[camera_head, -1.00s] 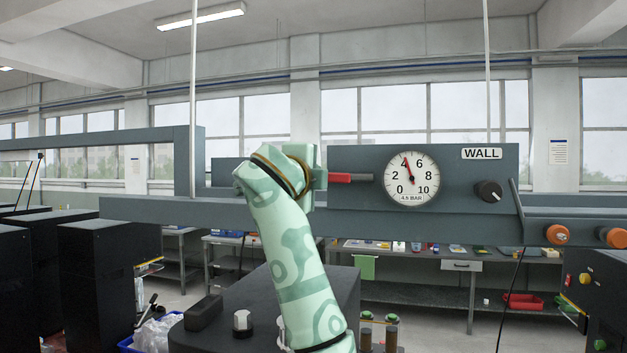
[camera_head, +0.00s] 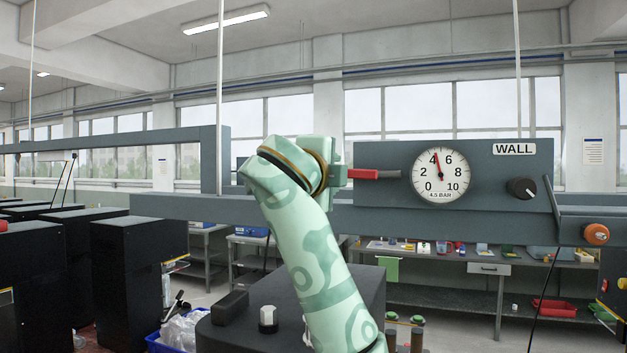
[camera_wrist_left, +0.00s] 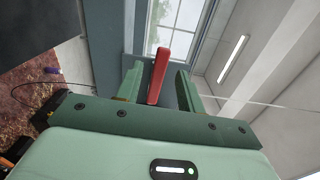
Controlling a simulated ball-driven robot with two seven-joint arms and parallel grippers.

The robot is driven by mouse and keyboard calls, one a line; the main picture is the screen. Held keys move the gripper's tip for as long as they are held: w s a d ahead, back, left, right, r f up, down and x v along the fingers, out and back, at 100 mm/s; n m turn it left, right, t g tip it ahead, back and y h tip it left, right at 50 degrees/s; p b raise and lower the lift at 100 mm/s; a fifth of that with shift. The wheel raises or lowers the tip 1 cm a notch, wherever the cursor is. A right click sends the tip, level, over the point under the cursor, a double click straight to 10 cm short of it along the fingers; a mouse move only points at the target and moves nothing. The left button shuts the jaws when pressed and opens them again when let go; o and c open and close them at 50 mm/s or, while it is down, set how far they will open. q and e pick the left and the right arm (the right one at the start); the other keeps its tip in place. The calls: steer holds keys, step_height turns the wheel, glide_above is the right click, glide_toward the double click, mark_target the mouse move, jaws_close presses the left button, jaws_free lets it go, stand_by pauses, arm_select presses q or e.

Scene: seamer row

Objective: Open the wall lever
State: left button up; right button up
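The wall lever has a red handle (camera_head: 362,174) and a dark shaft. It lies level on the grey panel marked WALL (camera_head: 466,163), left of a round gauge (camera_head: 440,172). The gauge needle points a little past 4. My left gripper (camera_head: 339,175), on a patterned green arm, is at the handle's left end, its fingers seen edge-on. In the left wrist view the red handle (camera_wrist_left: 159,75) stands between the two green fingers of the left gripper (camera_wrist_left: 158,90), with a gap visible on each side. My right gripper is not in view.
A black knob (camera_head: 521,188) is on the panel's right. An orange knob (camera_head: 596,234) sits on the lower rail. Long grey beams (camera_head: 250,211) run across at lever height. Black cabinets (camera_head: 135,270) stand at left, and a bench (camera_head: 470,296) stands behind.

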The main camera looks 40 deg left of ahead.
arm_select(q)
steer(key=v, duration=1.1)
steer(key=shift+s, duration=0.35)
steer(key=shift+d, duration=0.15)
